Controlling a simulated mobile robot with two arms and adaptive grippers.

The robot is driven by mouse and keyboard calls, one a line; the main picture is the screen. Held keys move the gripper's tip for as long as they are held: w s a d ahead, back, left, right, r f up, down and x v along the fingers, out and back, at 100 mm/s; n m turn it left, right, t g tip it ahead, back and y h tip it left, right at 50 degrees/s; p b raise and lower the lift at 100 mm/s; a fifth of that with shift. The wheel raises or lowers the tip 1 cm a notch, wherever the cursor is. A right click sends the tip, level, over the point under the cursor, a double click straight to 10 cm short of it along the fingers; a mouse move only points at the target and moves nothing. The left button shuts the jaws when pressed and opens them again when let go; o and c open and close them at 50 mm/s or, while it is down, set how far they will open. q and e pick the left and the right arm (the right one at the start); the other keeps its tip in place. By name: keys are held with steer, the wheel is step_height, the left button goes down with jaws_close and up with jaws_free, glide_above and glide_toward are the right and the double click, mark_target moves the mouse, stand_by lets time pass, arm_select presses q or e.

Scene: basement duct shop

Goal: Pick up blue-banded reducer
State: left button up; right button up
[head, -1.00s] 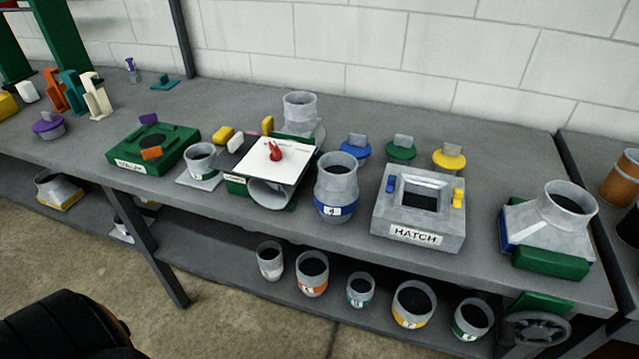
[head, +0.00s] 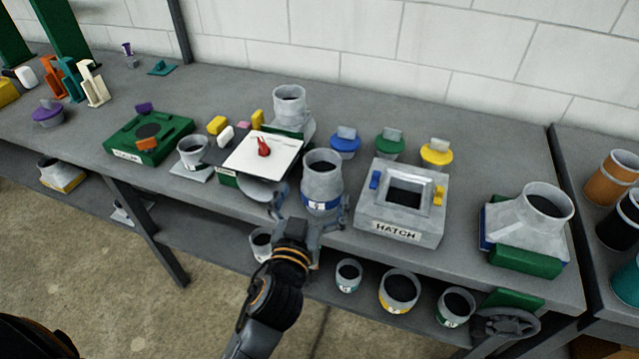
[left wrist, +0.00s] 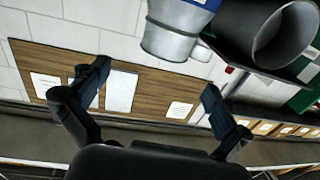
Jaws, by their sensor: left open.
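The blue-banded reducer (head: 322,172) is a grey metal piece with a narrower neck and a blue band with a white label low down. It stands upright near the bench's front edge. My left gripper (head: 311,205) is open and empty in front of it, one finger showing on each side of the band in the head view. In the left wrist view the reducer (left wrist: 172,38) is at the top, beyond the open fingers (left wrist: 156,85) and not between them. My right gripper is not in view.
A white plate with a red piece (head: 264,150) over a grey duct is close left of the reducer. The HATCH box (head: 402,232) is to its right. Blue (head: 345,143), green (head: 390,144) and yellow (head: 436,153) lidded pieces stand behind. Several labelled reducers are on the lower shelf (head: 200,233).

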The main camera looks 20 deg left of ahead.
mark_target(321, 174)
arm_select(q)
steer(key=w, duration=0.2)
steer(key=w+p, duration=0.1)
steer(key=w, duration=0.2)
steer(key=shift+a, duration=0.2)
steer(key=w, duration=0.1)
steer(key=w+p, duration=0.1)
steer(key=w, duration=0.1)
steer(key=w+a, duration=0.1)
steer(key=shift+w+f+p, duration=0.3)
steer(key=shift+f, duration=0.05)
steer(key=shift+w, duration=0.25)
steer(key=shift+c, duration=0.4)
steer(key=c, duration=1.8)
